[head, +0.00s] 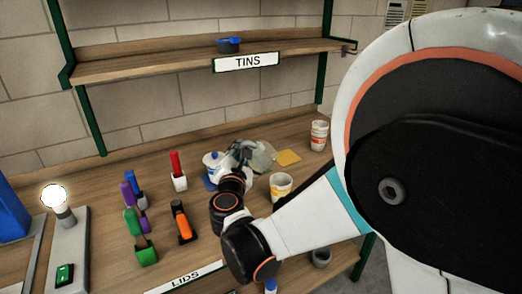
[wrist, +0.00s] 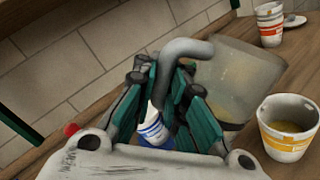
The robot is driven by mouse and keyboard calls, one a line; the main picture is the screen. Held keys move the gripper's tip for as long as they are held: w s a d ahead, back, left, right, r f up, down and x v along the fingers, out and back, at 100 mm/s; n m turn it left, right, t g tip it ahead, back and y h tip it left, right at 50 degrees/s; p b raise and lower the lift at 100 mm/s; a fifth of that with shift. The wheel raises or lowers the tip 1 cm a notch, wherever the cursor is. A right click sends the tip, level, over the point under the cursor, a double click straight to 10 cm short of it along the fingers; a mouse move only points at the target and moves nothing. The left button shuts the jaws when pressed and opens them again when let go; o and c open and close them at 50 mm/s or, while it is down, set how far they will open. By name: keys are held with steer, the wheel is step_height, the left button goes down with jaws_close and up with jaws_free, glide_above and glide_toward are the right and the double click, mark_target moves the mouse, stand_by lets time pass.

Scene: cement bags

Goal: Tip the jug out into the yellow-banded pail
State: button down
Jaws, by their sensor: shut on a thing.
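My gripper (head: 240,152) is shut on the grey handle (wrist: 188,48) of a translucent jug (wrist: 238,82). In the head view the jug (head: 263,156) is held above the bench and looks tilted, its body to the right of my gripper. The yellow-banded pail (head: 281,187) stands upright on the bench, in front of the jug and to its right. In the wrist view the pail (wrist: 290,128) is at the lower right, apart from the jug, with yellowish contents inside. How much the jug holds is unclear.
A blue-banded pail (head: 211,161) stands just left of my gripper; an orange-banded pail (head: 319,135) stands at the back right. Clamps (head: 183,222) and a lit lamp (head: 55,197) are on the left. A shelf (head: 150,66) overhangs behind.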

steer(key=a+r+n+p, duration=0.2)
steer(key=a+r+n, duration=0.3)
steer(key=n, duration=0.2)
steer(key=shift+s+a+n, duration=0.2)
steer(key=shift+a+n, duration=0.2)
steer(key=shift+h, duration=0.3)
steer(key=w+d, duration=0.1)
steer(key=d, duration=0.2)
steer(key=w+d+f, duration=0.1)
steer(key=w+d, duration=0.1)
steer(key=d, duration=0.1)
steer(key=w+d+f, duration=0.1)
steer(key=d, duration=0.2)
steer(key=shift+w+d, duration=0.15)
steer(key=shift+w, duration=0.25)
steer(key=w+d+f, duration=0.1)
steer(key=d+f, duration=0.1)
steer(key=d, duration=1.2)
steer(key=w+d+f, duration=0.1)
steer(key=d+f, duration=0.2)
steer(key=d, duration=1.1)
steer(key=shift+w+d+m+h, duration=0.3)
steer(key=shift+m, duration=0.1)
steer(key=shift+a+f, duration=0.1)
